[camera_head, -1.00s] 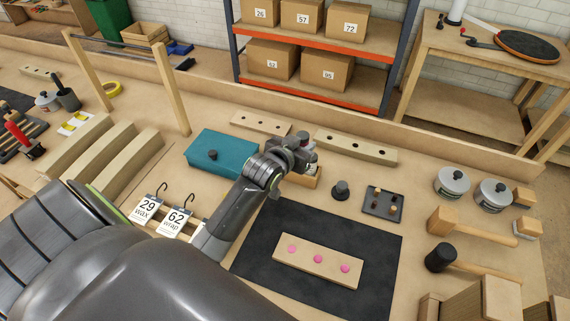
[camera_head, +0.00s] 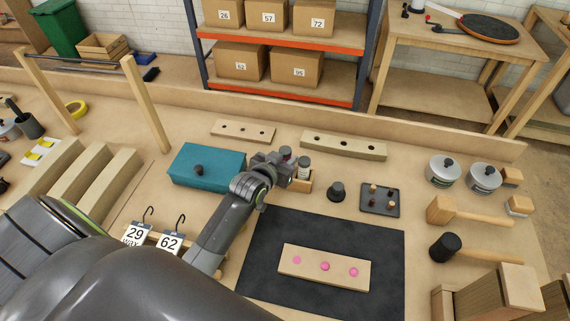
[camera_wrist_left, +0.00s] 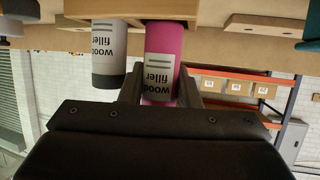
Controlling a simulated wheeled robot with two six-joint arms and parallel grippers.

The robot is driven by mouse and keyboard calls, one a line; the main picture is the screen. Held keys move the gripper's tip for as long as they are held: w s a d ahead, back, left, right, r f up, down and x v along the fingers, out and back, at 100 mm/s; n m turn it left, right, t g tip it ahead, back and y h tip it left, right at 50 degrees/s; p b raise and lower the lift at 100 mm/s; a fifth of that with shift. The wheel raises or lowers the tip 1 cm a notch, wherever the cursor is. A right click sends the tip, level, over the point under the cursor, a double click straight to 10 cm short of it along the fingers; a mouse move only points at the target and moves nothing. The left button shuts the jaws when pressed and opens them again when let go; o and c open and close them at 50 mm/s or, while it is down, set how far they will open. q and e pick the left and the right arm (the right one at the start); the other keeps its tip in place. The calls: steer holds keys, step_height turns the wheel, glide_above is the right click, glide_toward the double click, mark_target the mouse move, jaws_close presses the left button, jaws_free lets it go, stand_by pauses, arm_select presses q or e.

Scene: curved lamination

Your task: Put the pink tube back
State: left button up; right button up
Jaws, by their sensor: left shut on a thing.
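The pink tube (camera_wrist_left: 162,52), labelled wood filler, sits between the fingers of my left gripper (camera_wrist_left: 160,95) in the left wrist view. That view is upside down. The tube's far end meets a small wooden holder (camera_wrist_left: 130,8); I cannot tell how deep it sits there. A grey-white wood filler tube (camera_wrist_left: 108,50) with a dark end stands beside it in the holder. In the head view my left gripper (camera_head: 287,168) is at the wooden holder (camera_head: 302,184), and the grey-white tube (camera_head: 304,167) shows to its right. My right gripper is not in view.
A teal box (camera_head: 208,167) is left of the gripper. A dark knob-like piece (camera_head: 336,191) and a small dark tray (camera_head: 380,200) are right of the holder. A dark mat (camera_head: 385,245) bears a board (camera_head: 325,268) with pink dots. Perforated wooden strips (camera_head: 343,145) lie behind.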

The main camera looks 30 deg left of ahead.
arm_select(q)
step_height(320, 180, down, 2)
steer(key=shift+f, duration=0.45)
steer(key=o, duration=0.4)
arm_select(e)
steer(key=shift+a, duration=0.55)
arm_select(q)
steer(key=shift+r, duration=0.1)
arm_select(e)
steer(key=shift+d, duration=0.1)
arm_select(q)
steer(key=shift+r, duration=0.2)
steer(key=shift+s, duration=0.3)
steer(key=v, duration=1.1)
steer(key=shift+s+b, duration=0.2)
steer(key=shift+b, duration=0.25)
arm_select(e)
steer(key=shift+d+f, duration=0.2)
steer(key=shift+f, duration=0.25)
